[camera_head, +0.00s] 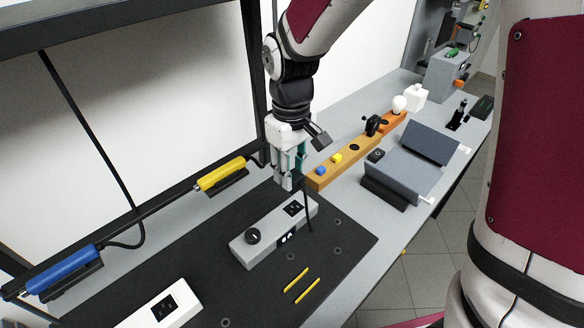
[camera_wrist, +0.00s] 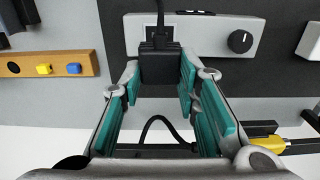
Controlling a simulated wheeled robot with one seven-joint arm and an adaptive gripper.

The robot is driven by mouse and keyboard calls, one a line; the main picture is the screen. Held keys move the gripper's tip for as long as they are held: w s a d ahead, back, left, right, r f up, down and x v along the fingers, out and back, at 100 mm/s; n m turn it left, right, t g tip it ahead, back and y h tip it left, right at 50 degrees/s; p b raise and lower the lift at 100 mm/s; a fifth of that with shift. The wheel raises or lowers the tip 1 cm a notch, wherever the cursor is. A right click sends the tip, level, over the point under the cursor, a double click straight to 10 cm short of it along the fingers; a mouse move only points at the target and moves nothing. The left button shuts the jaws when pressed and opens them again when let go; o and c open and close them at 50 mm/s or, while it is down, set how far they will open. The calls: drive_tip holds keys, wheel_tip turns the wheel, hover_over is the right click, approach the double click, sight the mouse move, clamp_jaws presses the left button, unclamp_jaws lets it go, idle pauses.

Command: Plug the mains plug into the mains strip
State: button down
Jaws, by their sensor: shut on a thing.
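My gripper (camera_head: 288,180) is shut on the black mains plug (camera_wrist: 160,66), which sits between its teal-padded fingertips in the wrist view. The plug's black cable (camera_wrist: 160,22) runs away from it across a pale grey box. This box (camera_head: 262,246) has a black knob and a dark socket (camera_head: 293,208) on top. My gripper is at the box's far end in the head view, and the plug's height above it is unclear. A white box (camera_head: 184,309) with a dark socket panel (camera_head: 164,307) lies at lower left. I cannot tell which box is the mains strip.
A wooden rail (camera_head: 343,164) with coloured blocks stands right of my gripper. A blue handle (camera_head: 62,270) and a yellow handle (camera_head: 221,173) lie along the back. Two yellow sticks (camera_head: 302,285) lie on the dark mat (camera_head: 345,240). A grey sloped unit (camera_head: 408,172) stands farther right.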

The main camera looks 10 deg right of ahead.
drive_tip(key=shift+f+b, duration=0.55)
drive_tip(key=shift+f, duration=2.25)
drive_tip(key=shift+f, duration=0.8)
drive_tip(key=shift+f+b, duration=0.35)
drive_tip(key=shift+f, duration=0.15)
drive_tip(key=c, duration=1.1)
unclamp_jaws()
drive_tip(key=shift+r, duration=0.1)
